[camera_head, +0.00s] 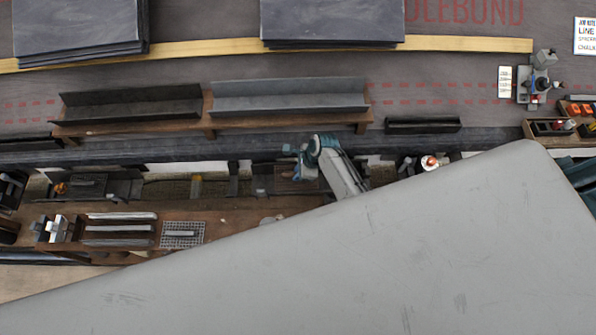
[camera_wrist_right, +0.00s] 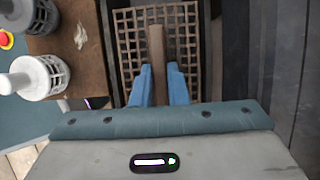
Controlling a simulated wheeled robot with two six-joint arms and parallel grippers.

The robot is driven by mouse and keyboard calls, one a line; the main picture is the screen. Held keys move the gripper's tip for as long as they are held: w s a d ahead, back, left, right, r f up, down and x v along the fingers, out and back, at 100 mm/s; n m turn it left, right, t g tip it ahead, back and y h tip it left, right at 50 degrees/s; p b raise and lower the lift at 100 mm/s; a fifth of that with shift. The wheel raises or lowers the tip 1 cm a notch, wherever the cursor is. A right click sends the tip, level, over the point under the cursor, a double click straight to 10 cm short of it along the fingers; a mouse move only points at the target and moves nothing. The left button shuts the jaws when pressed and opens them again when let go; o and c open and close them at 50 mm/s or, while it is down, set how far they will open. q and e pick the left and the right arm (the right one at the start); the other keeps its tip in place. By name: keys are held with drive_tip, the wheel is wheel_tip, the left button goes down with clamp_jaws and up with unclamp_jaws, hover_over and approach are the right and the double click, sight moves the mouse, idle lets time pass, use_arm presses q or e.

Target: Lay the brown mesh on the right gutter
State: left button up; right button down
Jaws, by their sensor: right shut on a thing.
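The brown mesh (camera_wrist_right: 127,50) is a flat lattice with a brown bar handle (camera_wrist_right: 157,45) along its middle. In the right wrist view my right gripper (camera_wrist_right: 160,78) has its blue fingers shut on that handle. In the head view the right gripper (camera_head: 297,172) is over the trough area just beyond the workbench; the mesh is hard to make out there. The right gutter (camera_head: 288,97) is a long grey channel on a wooden stand, farther back than the gripper. The left gutter (camera_head: 130,102) is a darker channel beside it. My left gripper is not in view.
A grey mesh (camera_head: 183,235) with a bar lies on the brown workbench (camera_head: 235,215). Dark slate stacks (camera_head: 330,20) stand at the back. A short dark channel (camera_head: 423,125) sits right of the gutters. White caged cups (camera_wrist_right: 40,75) stand left in the wrist view. A large grey shape hides the lower right.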

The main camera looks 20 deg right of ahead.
drive_tip(key=c, duration=0.9)
unclamp_jaws()
drive_tip(key=shift+c, duration=0.2)
wheel_tip(320, 180, up, 9)
drive_tip(key=p, duration=1)
